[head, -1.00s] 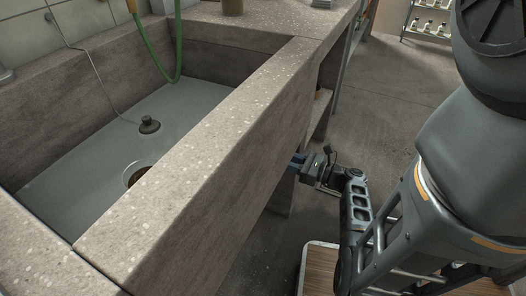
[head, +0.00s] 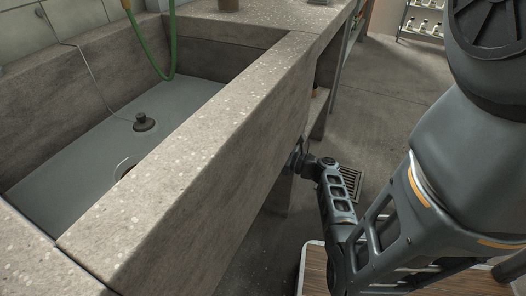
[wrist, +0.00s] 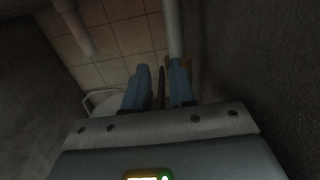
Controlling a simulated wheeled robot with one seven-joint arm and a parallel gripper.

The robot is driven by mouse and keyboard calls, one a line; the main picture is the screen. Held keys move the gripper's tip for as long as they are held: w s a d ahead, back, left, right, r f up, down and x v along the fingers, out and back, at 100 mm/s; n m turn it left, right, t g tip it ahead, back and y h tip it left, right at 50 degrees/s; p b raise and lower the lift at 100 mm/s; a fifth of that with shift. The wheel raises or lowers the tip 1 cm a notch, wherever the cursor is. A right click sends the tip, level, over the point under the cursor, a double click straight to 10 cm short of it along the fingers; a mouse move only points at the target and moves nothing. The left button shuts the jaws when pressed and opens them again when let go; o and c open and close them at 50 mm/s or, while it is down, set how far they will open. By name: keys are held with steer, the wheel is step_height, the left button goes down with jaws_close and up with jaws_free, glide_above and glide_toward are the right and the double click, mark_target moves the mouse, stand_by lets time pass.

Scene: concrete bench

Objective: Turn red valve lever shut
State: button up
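In the wrist view my gripper (wrist: 159,80) has its two blue fingers apart. A thin dark reddish-brown strip (wrist: 160,90) shows in the gap between them, seemingly not touched on both sides. It may be the red valve lever, but the view is too dark to be sure. A pale vertical pipe (wrist: 173,30) rises just beyond the right finger. In the head view my arm reaches under the front of the concrete sink (head: 190,165), and the bench hides my fingers and any valve there.
A second pipe (wrist: 74,25) hangs at the left of the wrist view, with a pale rounded container (wrist: 98,100) below it. A tiled wall (wrist: 125,40) stands behind. Dark side walls close in the space. A floor grate (head: 351,182) lies right of the bench.

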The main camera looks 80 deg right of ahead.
jaws_close()
steer(key=shift+f, duration=0.1)
stand_by(1.1)
